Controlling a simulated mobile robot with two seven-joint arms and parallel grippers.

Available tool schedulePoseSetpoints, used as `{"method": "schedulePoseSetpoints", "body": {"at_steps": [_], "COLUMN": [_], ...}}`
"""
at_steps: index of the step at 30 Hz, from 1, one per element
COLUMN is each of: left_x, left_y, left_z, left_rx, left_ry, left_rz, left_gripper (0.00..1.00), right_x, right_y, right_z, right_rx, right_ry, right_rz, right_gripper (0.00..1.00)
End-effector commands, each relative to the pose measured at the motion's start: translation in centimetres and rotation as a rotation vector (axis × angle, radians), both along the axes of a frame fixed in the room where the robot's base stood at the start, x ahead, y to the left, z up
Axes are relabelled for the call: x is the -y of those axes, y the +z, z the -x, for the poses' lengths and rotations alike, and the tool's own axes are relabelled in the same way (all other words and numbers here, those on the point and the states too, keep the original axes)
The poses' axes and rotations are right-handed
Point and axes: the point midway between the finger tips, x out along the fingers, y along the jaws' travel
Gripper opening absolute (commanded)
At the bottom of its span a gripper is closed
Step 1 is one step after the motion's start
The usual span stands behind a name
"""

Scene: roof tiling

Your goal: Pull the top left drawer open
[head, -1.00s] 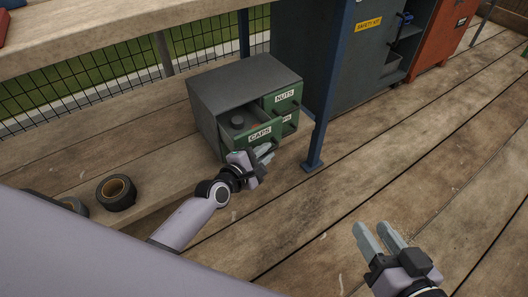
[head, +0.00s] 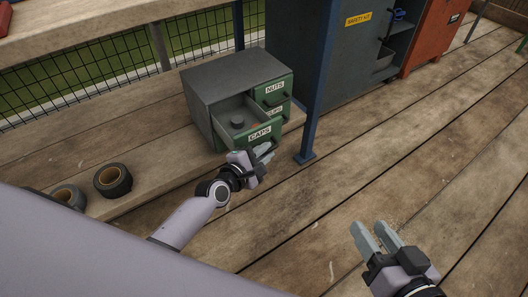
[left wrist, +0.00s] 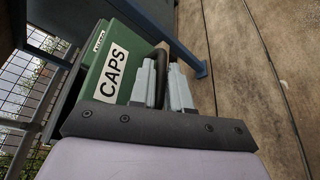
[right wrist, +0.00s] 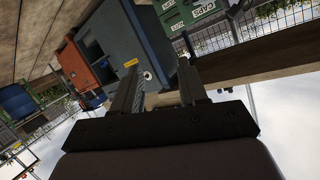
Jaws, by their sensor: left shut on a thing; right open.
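A grey cabinet (head: 225,75) with green drawer fronts stands on the wooden bench. Its CAPS drawer (head: 260,134), at the top left, is pulled well out, and a dark round thing (head: 237,122) shows inside. My left gripper (head: 266,152) is shut at the drawer's front. In the left wrist view its fingers (left wrist: 166,78) close on the dark bar handle (left wrist: 161,56) beside the CAPS label (left wrist: 116,70); the grip is partly hidden. My right gripper (head: 376,238) is open and empty above the planks.
Two tape rolls (head: 113,180) lie on the bench at the left. A blue post (head: 317,90) stands close to the cabinet's right. A larger grey cabinet (head: 345,70) and a red one (head: 432,40) are behind. The plank floor at the right is clear.

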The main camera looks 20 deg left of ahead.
Motion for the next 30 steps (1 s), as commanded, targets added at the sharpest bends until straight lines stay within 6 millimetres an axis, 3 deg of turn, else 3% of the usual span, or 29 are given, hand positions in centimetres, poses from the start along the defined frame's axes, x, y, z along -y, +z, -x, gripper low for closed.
{"method": "schedulePoseSetpoints", "body": {"at_steps": [1, 2, 3, 14, 24, 30], "left_x": [0.0, 0.0, 0.0, -0.2, -1.6, -2.1], "left_y": [0.0, 0.0, 0.0, 0.2, 1.3, 1.5], "left_z": [0.0, 0.0, 0.0, 0.5, 4.9, 6.4], "left_rx": [0.000, 0.000, 0.000, -0.002, -0.002, -0.002], "left_ry": [0.000, 0.000, 0.000, 0.001, 0.000, 0.000], "left_rz": [0.001, 0.001, 0.001, 0.000, -0.001, -0.001], "left_gripper": [0.00, 0.20, 0.23, 0.23, 0.23, 0.23], "right_x": [0.0, 0.0, 0.0, -0.1, -0.9, -0.5], "right_y": [0.0, 0.0, 0.0, 0.3, 0.7, 0.9], "right_z": [0.0, 0.0, 0.0, 0.0, -0.2, -0.5], "right_rx": [0.000, 0.000, 0.001, -0.003, -0.069, -0.057], "right_ry": [0.000, 0.000, 0.000, 0.001, 0.017, 0.001], "right_rz": [0.000, 0.000, 0.000, -0.005, -0.047, -0.018], "right_gripper": [0.43, 0.43, 0.43, 0.43, 0.43, 0.43]}}
